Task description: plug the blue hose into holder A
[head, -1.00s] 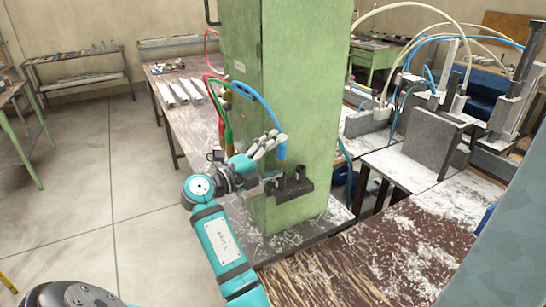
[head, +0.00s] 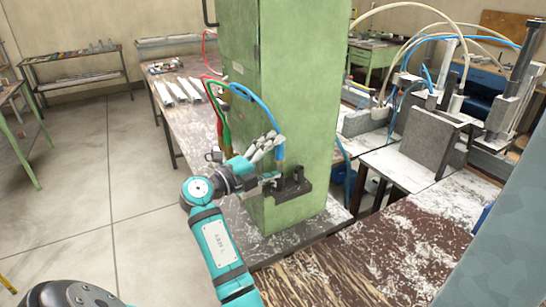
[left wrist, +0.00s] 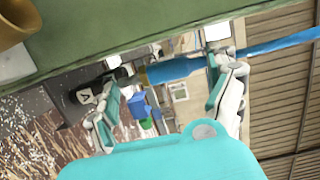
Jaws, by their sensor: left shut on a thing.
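The blue hose (head: 259,102) arcs from the green column's left side down to my left gripper (head: 272,158). The gripper is shut on its thick blue end, which points down. In the left wrist view the hose end (left wrist: 175,70) lies between the fingers (left wrist: 168,98), its metal tip pointing left. Holder A (left wrist: 84,96), a black block with a white "A" label, is just beyond the tip. I cannot tell whether the tip is inside it. In the head view the dark bracket (head: 292,188) sits on the column just below the hose end. My right gripper is not in view.
The green column (head: 290,90) stands close behind the gripper. Red and green hoses (head: 225,128) hang on its left side. A table with white profiles (head: 188,90) is behind; a worn bench top (head: 345,265) lies front right. The floor at left is clear.

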